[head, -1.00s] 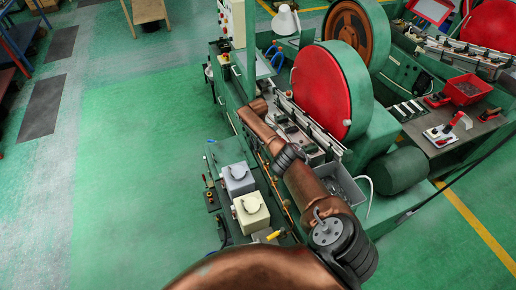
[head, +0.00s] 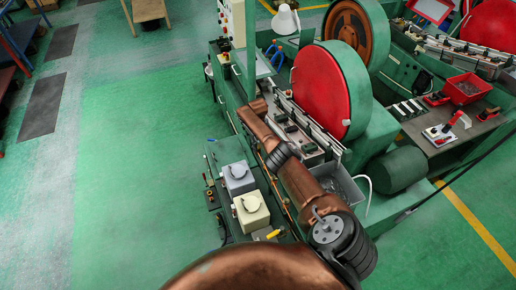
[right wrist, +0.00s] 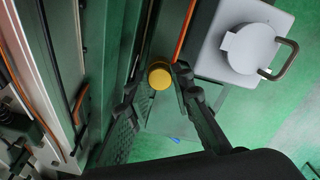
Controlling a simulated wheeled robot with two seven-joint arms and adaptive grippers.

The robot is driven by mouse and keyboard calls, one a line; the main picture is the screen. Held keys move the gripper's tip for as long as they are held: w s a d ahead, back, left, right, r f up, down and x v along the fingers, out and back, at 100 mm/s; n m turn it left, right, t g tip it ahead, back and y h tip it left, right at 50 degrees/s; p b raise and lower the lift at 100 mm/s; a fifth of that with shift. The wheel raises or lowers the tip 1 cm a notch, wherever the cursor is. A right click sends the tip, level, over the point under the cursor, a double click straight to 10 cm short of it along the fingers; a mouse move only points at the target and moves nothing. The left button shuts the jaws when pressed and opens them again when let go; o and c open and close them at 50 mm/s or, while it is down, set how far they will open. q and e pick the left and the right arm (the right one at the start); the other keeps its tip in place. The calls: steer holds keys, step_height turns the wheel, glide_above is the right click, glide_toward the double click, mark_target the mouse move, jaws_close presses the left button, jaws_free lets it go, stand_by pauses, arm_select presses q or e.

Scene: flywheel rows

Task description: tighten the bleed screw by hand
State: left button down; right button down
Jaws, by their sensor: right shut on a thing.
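A round yellow, brass-like screw head (right wrist: 159,75) stands between the dark fingers of my right gripper (right wrist: 157,80) in the right wrist view. I take it to be the bleed screw. The fingers are shut on it, one on each side; their exact contact points are hard to see. It sits beside an orange pipe (right wrist: 185,28) and a green machine surface. In the head view my copper right arm reaches over the machine bed and hides the screw and most of the gripper. My left gripper is in neither view.
A grey box with a round lid (right wrist: 250,48) and wire handle stands close right of the gripper; it also shows in the head view (head: 238,180). A cream box (head: 252,212) is nearby. A red wheel (head: 320,92) rises beyond my arm. Green floor at left is clear.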

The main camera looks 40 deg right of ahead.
steer(key=shift+w+r, duration=0.1)
steer(key=shift+m, duration=1.2)
steer(key=m, duration=0.2)
steer(key=shift+m, duration=0.3)
steer(key=c, duration=2)
jaws_free()
step_height(320, 180, up, 3)
steer(key=p, duration=0.3)
